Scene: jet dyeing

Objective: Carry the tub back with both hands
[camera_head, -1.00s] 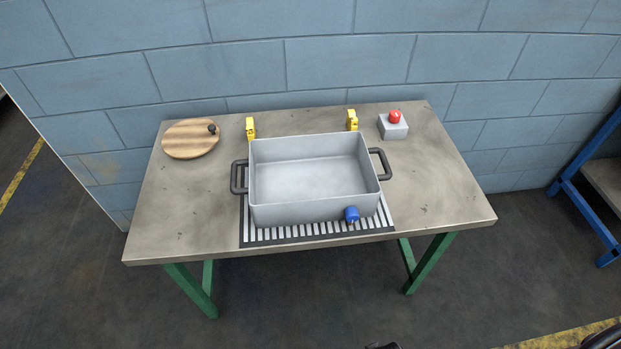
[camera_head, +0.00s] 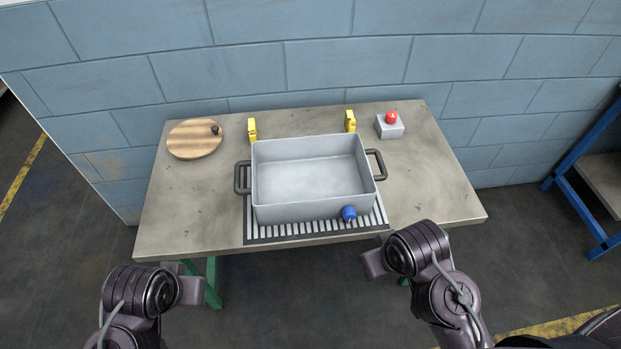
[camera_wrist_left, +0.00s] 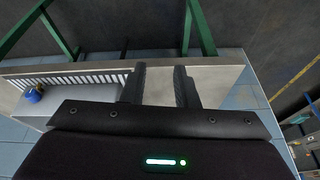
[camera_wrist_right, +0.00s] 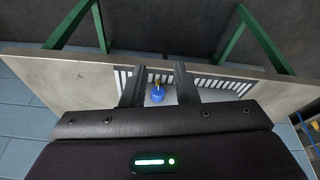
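The grey rectangular tub (camera_head: 285,213) stands on the table, partly over a slatted grate, and looks empty. It has a dark handle on its left side (camera_head: 241,178) and another on its right side (camera_head: 378,165). A blue knob (camera_head: 349,213) is at its front right. My left gripper (camera_wrist_left: 160,86) is open and empty, short of the table's front edge. My right gripper (camera_wrist_right: 157,84) is also open and empty, in front of the tub with the blue knob between its fingers in view. Neither gripper touches the tub.
The table (camera_head: 190,222) carries a round wooden lid (camera_head: 192,140) at the back left. Two yellow clamps (camera_head: 252,130) (camera_head: 350,121) stand behind the tub. A red button on a grey box (camera_head: 391,129) is at the back right. A blue wall stands behind the table.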

